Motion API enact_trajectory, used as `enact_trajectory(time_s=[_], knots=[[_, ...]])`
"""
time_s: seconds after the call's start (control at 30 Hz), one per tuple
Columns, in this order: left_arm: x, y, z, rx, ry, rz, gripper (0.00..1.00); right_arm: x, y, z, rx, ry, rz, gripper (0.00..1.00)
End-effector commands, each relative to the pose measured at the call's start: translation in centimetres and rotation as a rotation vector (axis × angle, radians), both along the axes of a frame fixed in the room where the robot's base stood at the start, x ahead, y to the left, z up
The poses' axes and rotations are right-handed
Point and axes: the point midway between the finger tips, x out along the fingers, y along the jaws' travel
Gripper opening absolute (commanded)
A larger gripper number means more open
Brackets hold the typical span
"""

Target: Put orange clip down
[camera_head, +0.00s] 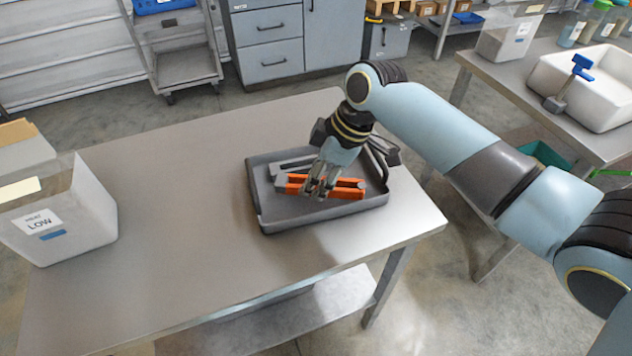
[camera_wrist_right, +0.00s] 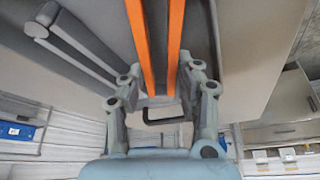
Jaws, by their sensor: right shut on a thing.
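The orange clip (camera_head: 348,188) has two long orange bars and lies across the grey tray (camera_head: 317,217), at or just above its floor; I cannot tell which. My right gripper (camera_head: 318,188) reaches down into the tray and is shut on the clip. In the right wrist view the clip (camera_wrist_right: 158,45) runs up between the fingers of the gripper (camera_wrist_right: 160,85). The gripper hides part of the clip's middle. My left gripper is in neither view.
The tray sits on a metal table (camera_head: 190,200). Grey bars (camera_head: 292,163) lie in the tray behind the clip. A bin labelled LOW (camera_head: 75,225) stands at the table's left. The table between bin and tray is clear.

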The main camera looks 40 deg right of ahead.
Motion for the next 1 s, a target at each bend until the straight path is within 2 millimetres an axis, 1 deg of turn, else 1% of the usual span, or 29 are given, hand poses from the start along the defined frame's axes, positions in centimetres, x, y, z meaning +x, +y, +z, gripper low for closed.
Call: enact_trajectory(time_s=[0.03,0.1,0.47,0.5,0.67,0.9,1.0], knots=[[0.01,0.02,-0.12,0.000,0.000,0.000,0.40,0.00,0.03,-0.74,0.001,0.001,-0.001,0.02],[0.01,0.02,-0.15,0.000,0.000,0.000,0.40,0.01,0.03,-1.27,0.001,0.000,-0.001,0.02],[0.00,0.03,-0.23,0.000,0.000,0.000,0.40,0.01,0.00,-1.61,0.000,-0.001,0.000,0.02],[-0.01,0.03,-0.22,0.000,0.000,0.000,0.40,0.00,0.00,-1.63,0.000,-0.001,0.000,0.35],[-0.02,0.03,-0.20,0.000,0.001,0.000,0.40,0.00,-0.01,-1.59,0.000,-0.001,0.000,0.55],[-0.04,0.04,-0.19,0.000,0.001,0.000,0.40,0.00,-0.01,-1.56,0.000,-0.001,0.000,0.55],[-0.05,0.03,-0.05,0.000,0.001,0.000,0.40,-0.03,-0.09,-1.09,0.000,-0.002,-0.001,0.55]])
